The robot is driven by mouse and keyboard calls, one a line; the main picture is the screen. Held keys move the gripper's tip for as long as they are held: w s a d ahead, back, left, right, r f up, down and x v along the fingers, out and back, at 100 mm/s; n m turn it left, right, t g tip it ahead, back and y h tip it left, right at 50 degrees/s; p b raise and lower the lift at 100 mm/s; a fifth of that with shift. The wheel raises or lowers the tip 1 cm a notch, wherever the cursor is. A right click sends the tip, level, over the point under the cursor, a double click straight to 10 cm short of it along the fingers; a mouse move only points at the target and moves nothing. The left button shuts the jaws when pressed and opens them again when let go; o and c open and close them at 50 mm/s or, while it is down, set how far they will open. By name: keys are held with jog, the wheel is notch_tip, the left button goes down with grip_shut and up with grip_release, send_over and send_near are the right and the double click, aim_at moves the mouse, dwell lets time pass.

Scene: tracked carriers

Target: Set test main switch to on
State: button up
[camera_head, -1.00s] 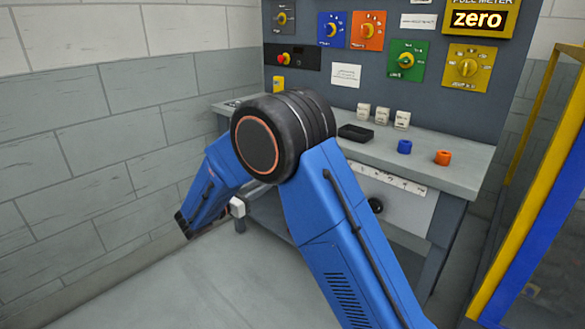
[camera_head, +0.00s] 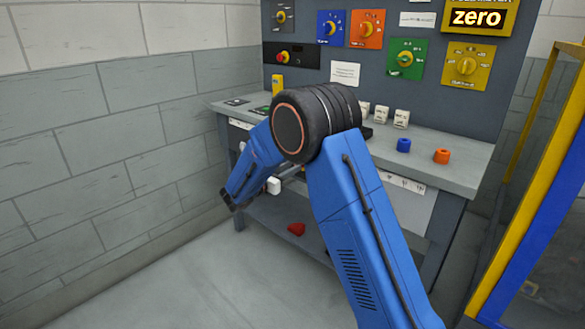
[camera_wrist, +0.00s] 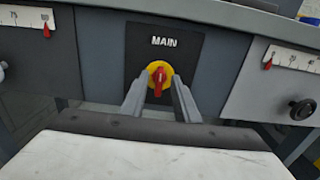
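The main switch (camera_wrist: 158,77) shows in the wrist view as a red handle on a yellow disc, on a dark plate marked MAIN on the bench front. Its red handle stands about upright. My gripper (camera_wrist: 160,98) is open and empty, with one finger on each side just below the switch. The fingers point at the plate; whether they touch it I cannot tell. In the head view, my blue arm hides the switch and most of the gripper.
On the bench top (camera_head: 462,176) stand a blue ring (camera_head: 404,145), an orange ring (camera_head: 441,156) and several white blocks. Scales with red pointers and a black knob (camera_wrist: 302,109) flank the switch. A yellow and blue frame (camera_head: 535,195) stands at the right.

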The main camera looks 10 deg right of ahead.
jog(key=shift+x, duration=0.8)
grip_shut()
jog(key=shift+m, duration=0.3)
jog(key=m, duration=1.1)
jog(key=s+f+m, duration=0.1)
jog(key=m, duration=0.5)
jog(key=shift+d+f, duration=0.1)
jog(key=shift+d, duration=0.25)
